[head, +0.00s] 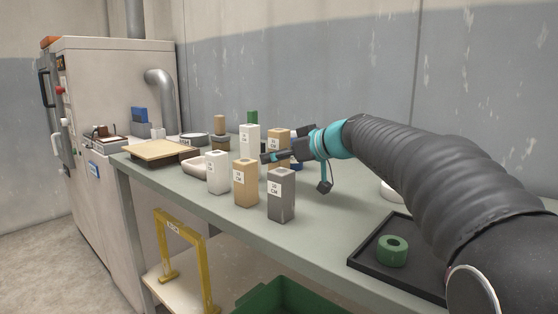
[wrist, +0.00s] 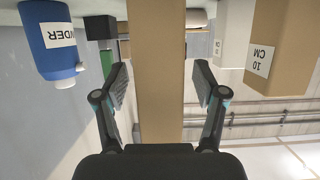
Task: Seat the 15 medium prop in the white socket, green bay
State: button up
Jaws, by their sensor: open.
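A tall tan prop (head: 279,135) stands upright on the bench in the head view, partly hidden behind my gripper (head: 272,157). Its label is too small to read surely. In the wrist view a tan prop (wrist: 161,60) stands between the spread fingers of my gripper (wrist: 161,84), with a gap on each side. Other props near it are a tall white one (head: 250,141), a short white one (head: 217,173), a tan one (head: 245,184) and a grey one (head: 281,196). I cannot make out a white socket or green bay for certain.
A blue bottle (wrist: 50,42) and a tan prop labelled 10 CM (wrist: 283,50) flank my gripper. A black tray (head: 364,263) with a green ring (head: 393,251) lies at the right. A yellow frame (head: 160,236) and green crate (head: 250,300) are below the bench (head: 330,222).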

aim_at(286, 133)
grip_shut()
jog(key=shift+r, duration=0.15)
notch_tip(286, 133, up, 4)
jog(key=shift+r, duration=0.2)
jog(key=s+d+r, duration=0.3)
jog(key=d+r, duration=0.3)
jog(key=d, duration=0.5)
jog(key=shift+s+r, duration=0.2)
